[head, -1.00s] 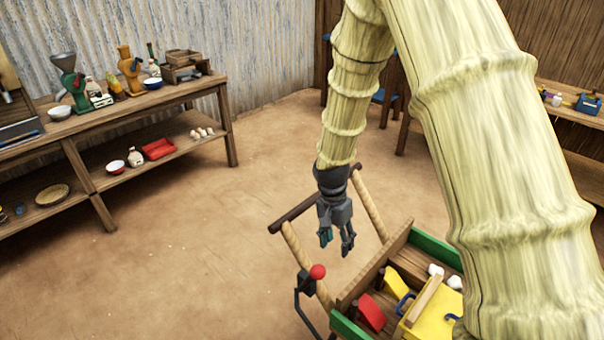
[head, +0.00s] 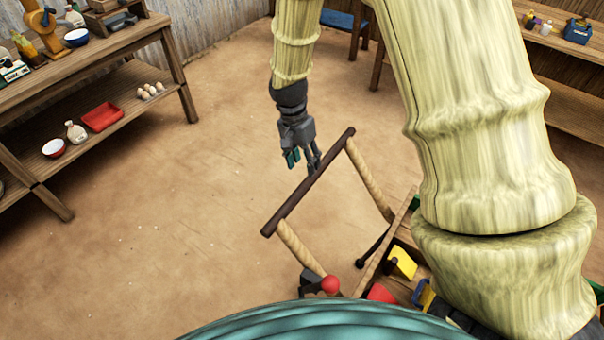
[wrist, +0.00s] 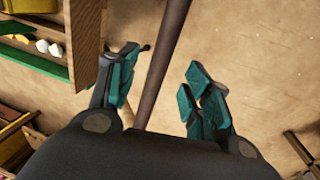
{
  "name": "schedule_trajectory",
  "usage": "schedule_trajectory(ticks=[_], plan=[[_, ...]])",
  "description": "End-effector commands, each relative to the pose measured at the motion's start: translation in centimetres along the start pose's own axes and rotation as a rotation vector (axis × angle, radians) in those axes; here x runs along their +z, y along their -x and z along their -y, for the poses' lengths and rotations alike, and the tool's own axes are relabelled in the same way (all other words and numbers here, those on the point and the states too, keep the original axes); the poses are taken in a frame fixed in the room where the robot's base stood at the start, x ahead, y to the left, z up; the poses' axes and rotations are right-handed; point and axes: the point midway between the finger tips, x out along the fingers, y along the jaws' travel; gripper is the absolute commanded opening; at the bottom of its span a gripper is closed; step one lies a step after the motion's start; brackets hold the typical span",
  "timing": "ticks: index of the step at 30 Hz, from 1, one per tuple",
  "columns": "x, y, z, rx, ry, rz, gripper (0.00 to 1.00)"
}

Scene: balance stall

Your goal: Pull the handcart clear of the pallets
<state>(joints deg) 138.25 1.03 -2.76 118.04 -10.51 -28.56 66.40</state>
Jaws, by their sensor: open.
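The handcart's dark crossbar (head: 308,183) joins two pale wooden shafts, with one shaft (head: 370,182) leading to the cart body at the lower right. My gripper (head: 303,160) is open and points down close to the bar. In the wrist view the bar (wrist: 167,50) runs between the open fingers (wrist: 162,85), nearer the left one. Nothing is gripped, and I cannot tell whether a finger touches the bar. The cart body (wrist: 88,35) shows at the wrist view's upper left; my arm hides much of it in the head view. I cannot make out any pallets.
A red-knobbed lever (head: 331,285) stands beside the near shaft. The cart carries a yellow item (head: 403,262) and other goods. A wooden shelf bench (head: 120,80) stands at the upper left. Bare floor (head: 180,240) lies open between bench and cart.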

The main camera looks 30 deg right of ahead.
Motion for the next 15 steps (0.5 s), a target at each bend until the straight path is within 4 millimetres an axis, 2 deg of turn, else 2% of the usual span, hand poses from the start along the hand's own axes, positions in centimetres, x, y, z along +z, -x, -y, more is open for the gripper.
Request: schedule_trajectory(ticks=[9,15], plan=[[-1.1,-5.2,2.1,0.023,0.004,0.013,0.49],[-1.0,-7.2,1.9,0.021,0.004,0.012,0.49]])
